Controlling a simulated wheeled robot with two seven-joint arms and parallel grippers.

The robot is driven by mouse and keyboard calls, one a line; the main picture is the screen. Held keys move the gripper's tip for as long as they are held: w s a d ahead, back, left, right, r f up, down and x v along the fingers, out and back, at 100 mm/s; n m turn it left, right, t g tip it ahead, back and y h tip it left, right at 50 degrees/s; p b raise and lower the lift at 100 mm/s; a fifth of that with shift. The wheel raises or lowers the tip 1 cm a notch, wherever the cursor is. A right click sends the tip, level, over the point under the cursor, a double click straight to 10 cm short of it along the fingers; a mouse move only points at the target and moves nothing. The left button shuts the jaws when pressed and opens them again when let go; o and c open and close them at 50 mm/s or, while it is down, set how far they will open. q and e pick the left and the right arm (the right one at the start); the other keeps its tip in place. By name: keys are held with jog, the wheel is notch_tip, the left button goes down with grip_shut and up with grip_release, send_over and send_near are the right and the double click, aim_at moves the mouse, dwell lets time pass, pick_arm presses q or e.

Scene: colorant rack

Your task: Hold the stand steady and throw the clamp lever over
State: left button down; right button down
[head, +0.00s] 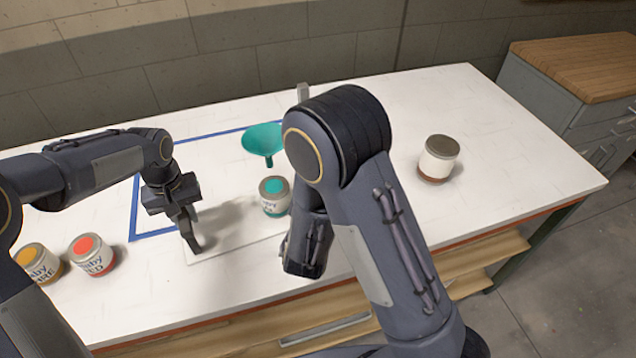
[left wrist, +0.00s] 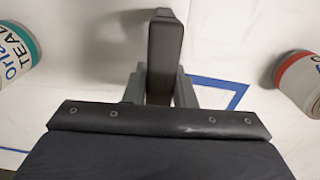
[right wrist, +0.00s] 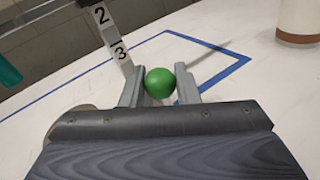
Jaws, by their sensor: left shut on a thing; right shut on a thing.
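My left gripper (head: 180,212) is shut on a dark upright grip (head: 191,236), which rises at the corner of a pale base plate (head: 225,247). In the left wrist view this dark grip (left wrist: 162,60) stands between the fingers. My right gripper (right wrist: 160,88) is shut on a green ball knob (right wrist: 160,83), seen between its fingers; my right arm hides it in the head view. A post with numbers 2 and 3 (right wrist: 112,35) stands just behind the knob. The post's top (head: 303,92) shows in the head view. The clamp itself and most of the stand are hidden.
A teal funnel (head: 263,140) is above a teal-topped can (head: 274,196). A red-topped can (head: 92,257) and a yellow-topped can (head: 38,263) stand at left. A brown-lidded can (head: 438,158) stands at right. Blue tape (head: 134,208) marks the white table. The table's right end is clear.

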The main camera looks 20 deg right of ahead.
jog(key=d+m, duration=0.1)
jog(key=d+m+g+y, duration=0.1)
jog(key=d+m, duration=0.1)
jog(key=shift+w+d+f+g+y, duration=0.1)
jog(key=shift+f+g+y, duration=0.2)
jog(key=shift+g, duration=0.1)
jog(key=shift+d+f+m+g+y, duration=0.45)
jog(key=shift+d+m+y, duration=0.25)
jog(key=shift+d, duration=0.1)
jog(key=shift+f, duration=0.1)
jog(key=c, duration=1.1)
grip_release()
jog(key=shift+c, duration=0.2)
jog(key=shift+a+r, duration=0.1)
jog(key=shift+r, duration=0.1)
jog(key=v, duration=1.1)
jog(key=shift+s, duration=0.45)
